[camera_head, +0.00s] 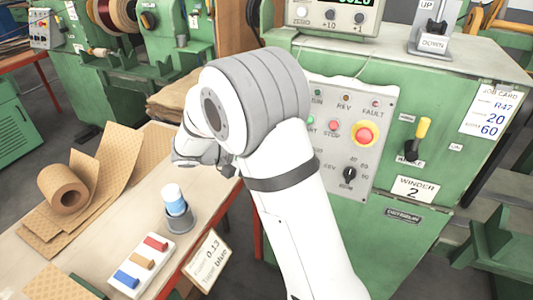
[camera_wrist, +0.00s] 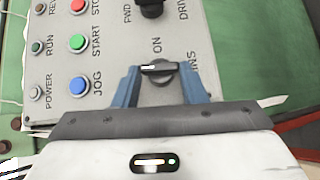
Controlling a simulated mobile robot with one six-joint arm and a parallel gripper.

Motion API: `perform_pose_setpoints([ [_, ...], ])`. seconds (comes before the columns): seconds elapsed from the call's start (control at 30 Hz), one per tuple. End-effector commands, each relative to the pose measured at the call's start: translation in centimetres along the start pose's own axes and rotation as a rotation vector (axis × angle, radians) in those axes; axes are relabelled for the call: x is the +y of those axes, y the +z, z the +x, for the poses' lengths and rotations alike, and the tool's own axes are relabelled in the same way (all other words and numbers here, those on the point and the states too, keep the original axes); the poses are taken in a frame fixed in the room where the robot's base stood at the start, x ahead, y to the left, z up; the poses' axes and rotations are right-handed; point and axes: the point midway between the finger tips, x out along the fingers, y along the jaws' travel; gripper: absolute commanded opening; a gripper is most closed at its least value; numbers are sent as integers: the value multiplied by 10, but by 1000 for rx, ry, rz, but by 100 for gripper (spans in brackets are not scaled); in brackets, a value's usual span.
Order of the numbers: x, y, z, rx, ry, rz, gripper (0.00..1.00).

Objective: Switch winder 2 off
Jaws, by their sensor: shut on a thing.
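Winder 2 is the green machine at the right of the head view, with a name plate (camera_head: 415,189). Its grey control panel (camera_head: 380,100) is partly hidden by my arm. In the wrist view, a black rotary switch (camera_wrist: 158,72) sits on this panel, between the word ON and partly covered lettering ending in INS. Its white mark points to the left of the picture, not at ON. My gripper (camera_wrist: 159,78) has its blue fingers on both sides of the switch and is shut on it. The head view hides the gripper and this switch behind my arm.
Blue JOG (camera_wrist: 79,85), green START (camera_wrist: 77,42) and red STOP (camera_wrist: 77,7) buttons lie left of the switch. The black drive knob (camera_wrist: 150,8) is above it. The head view shows a red emergency stop (camera_head: 364,134), a yellow-handled lever (camera_head: 423,128) and a workbench (camera_head: 75,260).

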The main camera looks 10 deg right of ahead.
Motion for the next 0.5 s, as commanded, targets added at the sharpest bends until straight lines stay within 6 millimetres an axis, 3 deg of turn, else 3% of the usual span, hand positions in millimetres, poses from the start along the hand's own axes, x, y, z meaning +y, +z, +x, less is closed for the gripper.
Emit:
perform_pose_setpoints([
  [0.5,1,-1,-1,6,62,-55,16],
])
